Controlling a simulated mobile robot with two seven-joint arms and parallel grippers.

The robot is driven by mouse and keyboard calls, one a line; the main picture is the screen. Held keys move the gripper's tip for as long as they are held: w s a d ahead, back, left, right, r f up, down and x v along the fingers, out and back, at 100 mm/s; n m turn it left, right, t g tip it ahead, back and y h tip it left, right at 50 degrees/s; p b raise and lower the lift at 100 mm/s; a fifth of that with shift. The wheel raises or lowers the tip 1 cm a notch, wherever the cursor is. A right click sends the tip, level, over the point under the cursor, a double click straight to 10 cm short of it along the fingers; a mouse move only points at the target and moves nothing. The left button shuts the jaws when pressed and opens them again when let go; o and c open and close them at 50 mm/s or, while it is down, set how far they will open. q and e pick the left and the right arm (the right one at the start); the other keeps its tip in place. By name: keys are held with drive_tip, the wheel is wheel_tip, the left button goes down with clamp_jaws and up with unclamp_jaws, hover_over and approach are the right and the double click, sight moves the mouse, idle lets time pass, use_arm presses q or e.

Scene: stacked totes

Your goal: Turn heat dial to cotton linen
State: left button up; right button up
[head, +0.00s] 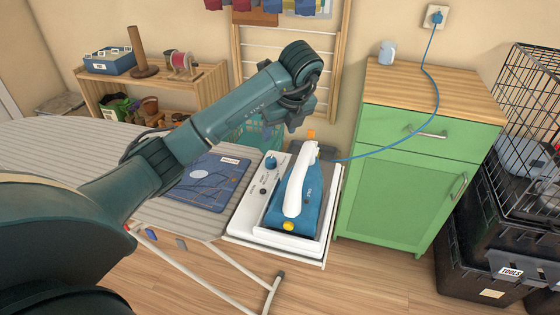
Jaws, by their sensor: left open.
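A blue and white iron (322,200) rests on a white base (246,215) at the right end of the ironing board. Its white handle faces up and a yellow round part (288,226) sits at its near end. A blue knob (271,163) stands on the left strip of the base, with small dark marks in front of it; I cannot read any settings or tell for sure that this is the heat dial. My left gripper (293,124) is open and empty, above and beyond the iron and the knob, apart from both. My right gripper is not in view.
A folded blue cloth (208,182) lies on the striped ironing board (60,143), under my left arm. A blue cord (437,85) runs from the iron to the wall socket. A green cabinet (395,200) stands close on the right, with black crates (480,277) beyond it.

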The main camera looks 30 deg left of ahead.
sight(271, 159)
use_arm(q)
drive_tip(key=b+x, duration=0.1)
drive_tip(key=x, duration=1.2)
drive_tip(key=shift+d+f, duration=0.1)
drive_tip(key=shift+f, duration=0.2)
drive_tip(key=shift+c, duration=0.3)
drive_tip(key=c, duration=0.9)
